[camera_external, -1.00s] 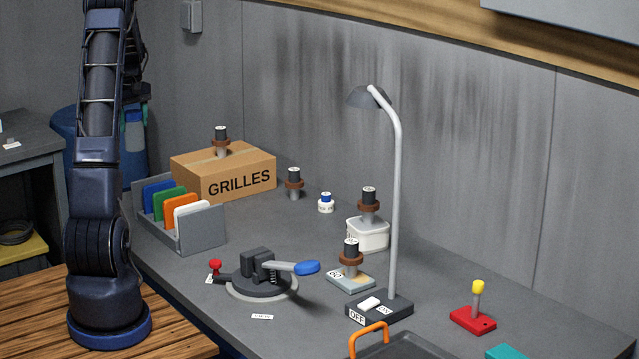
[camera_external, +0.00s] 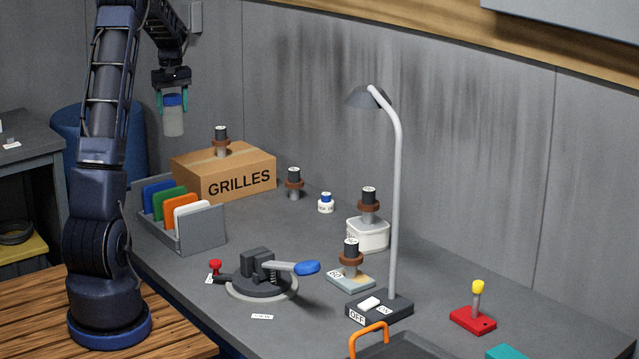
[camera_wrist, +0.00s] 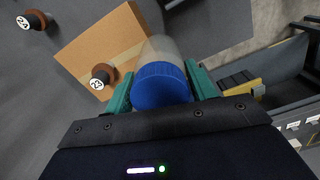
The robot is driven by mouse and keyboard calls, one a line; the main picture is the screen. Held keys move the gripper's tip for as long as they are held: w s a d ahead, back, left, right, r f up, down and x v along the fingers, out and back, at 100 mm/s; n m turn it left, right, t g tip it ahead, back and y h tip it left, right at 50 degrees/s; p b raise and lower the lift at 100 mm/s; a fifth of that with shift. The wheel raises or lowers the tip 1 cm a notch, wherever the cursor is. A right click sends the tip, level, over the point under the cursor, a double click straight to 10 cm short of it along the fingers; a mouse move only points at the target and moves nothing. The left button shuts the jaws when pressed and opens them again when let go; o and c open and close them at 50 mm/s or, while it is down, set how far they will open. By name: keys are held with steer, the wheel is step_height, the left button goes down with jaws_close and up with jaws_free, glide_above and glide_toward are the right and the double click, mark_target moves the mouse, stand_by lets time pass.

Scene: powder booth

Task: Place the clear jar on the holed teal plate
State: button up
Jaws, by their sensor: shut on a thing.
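The clear jar (camera_external: 173,124) has a blue lid and hangs upright in my gripper (camera_external: 172,102), in the air to the upper left of the cardboard box. My gripper's teal fingers are shut on the jar at its lid. In the wrist view the blue lid (camera_wrist: 162,86) sits between the fingers, with the clear body beyond it. A teal piece (camera_external: 505,352) at the bottom right edge of the external view may be the plate. It is mostly cut off and no holes show.
The GRILLES box (camera_external: 225,175) carries a dark-topped post. A rack of coloured cards (camera_external: 201,236), a clamp with a blue handle (camera_external: 262,277), a tall lamp (camera_external: 396,200), a white tub (camera_external: 368,236), a dark tray (camera_external: 400,347) and a red base with a yellow-topped stick (camera_external: 473,318) stand on the bench.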

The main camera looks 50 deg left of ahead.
steer(key=w+d+r+m, duration=0.1)
steer(key=w+d+m, duration=0.4)
steer(key=w+d, duration=0.75)
steer(key=w+d+r+m, duration=0.1)
steer(key=w+d+m, duration=0.25)
steer(key=d, duration=1.35)
steer(key=w+d+m, duration=0.3)
steer(key=w+d, duration=0.1)
steer(key=d, duration=1.3)
steer(key=w+d+r+m, duration=0.1)
steer(key=w+d+m, duration=0.25)
steer(key=d, duration=1.35)
steer(key=s+d, duration=0.2)
steer(key=d, duration=2.7)
steer(key=s+d+f, duration=0.1)
steer(key=s+d, duration=0.5)
steer(key=d, duration=0.6)
steer(key=s+d+f, duration=0.1)
steer(key=s+d, duration=0.5)
steer(key=d, duration=0.6)
steer(key=f, duration=1.9)
steer(key=shift+w+a+f, duration=0.15)
steer(key=shift+w+f, duration=0.05)
steer(key=shift+f, duration=0.1)
steer(key=shift+f, duration=0.1)
